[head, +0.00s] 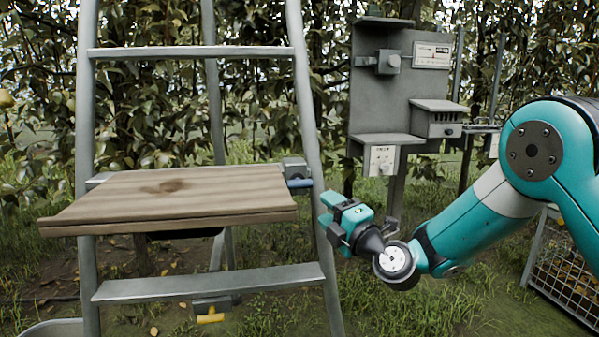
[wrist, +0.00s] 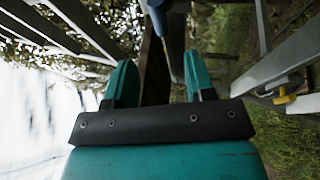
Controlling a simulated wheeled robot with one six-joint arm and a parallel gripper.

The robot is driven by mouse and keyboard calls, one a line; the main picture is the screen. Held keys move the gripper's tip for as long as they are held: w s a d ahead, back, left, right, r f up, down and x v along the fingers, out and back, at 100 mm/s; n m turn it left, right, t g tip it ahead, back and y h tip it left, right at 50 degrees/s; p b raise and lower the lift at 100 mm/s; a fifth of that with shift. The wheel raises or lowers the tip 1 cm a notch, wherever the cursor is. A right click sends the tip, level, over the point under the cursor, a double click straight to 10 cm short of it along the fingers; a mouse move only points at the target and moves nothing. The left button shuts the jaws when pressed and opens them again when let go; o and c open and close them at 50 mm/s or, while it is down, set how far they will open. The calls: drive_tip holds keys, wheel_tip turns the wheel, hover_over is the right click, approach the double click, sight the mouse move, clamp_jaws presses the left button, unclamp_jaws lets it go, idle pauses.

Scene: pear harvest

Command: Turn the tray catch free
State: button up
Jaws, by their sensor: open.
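The wooden tray (head: 180,195) lies across the stepladder, its near edge toward me. At its right end is a grey bracket (head: 293,167) with a blue lever (head: 299,183), which looks like the tray catch. My gripper (head: 328,217) is just right of the ladder's right rail, a little below and right of the blue lever. In the wrist view my gripper (wrist: 160,80) has its two teal fingers apart with nothing held. The blue lever (wrist: 174,38) shows ahead, in line with the gap between the fingers. I cannot tell how far it is from them.
A yellow-handled catch (head: 210,318) hangs under the lower step (head: 210,284); it also shows in the wrist view (wrist: 284,99). A grey post panel (head: 400,85) with boxes and shelves stands behind my gripper. A wire crate (head: 565,265) is at the right.

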sight(301, 187)
drive_tip(key=p+x, duration=0.3)
drive_tip(key=x, duration=0.9)
drive_tip(key=shift+p, duration=0.4)
drive_tip(key=c, duration=0.9)
